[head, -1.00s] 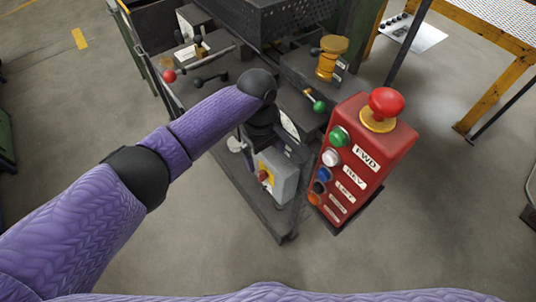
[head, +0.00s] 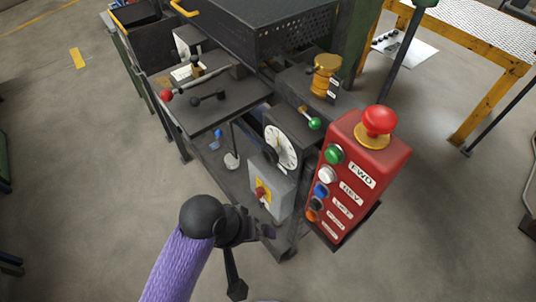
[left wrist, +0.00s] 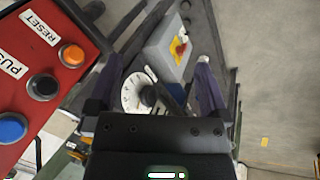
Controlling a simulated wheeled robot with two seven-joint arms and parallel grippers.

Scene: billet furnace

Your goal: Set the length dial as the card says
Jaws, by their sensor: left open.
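The length dial (head: 282,147) is a round white face with dark marks, on the front of the dark machine. It also shows in the left wrist view (left wrist: 132,92), with a dark knob at its centre, between my fingers in the picture. Its reading is too small to tell. My left gripper (head: 268,231) is open and empty, in front of and below the dial, apart from it. Both its fingers (left wrist: 155,88) show in the left wrist view. A small white card (head: 183,72) lies on the machine top at the left; its text is unreadable. My right gripper is not in view.
A red control box (head: 362,170) with several coloured buttons and a red mushroom button stands right of the dial. A grey switch box (head: 270,190) with a red knob on yellow sits below it. A green-tipped lever (head: 312,122) projects near the dial.

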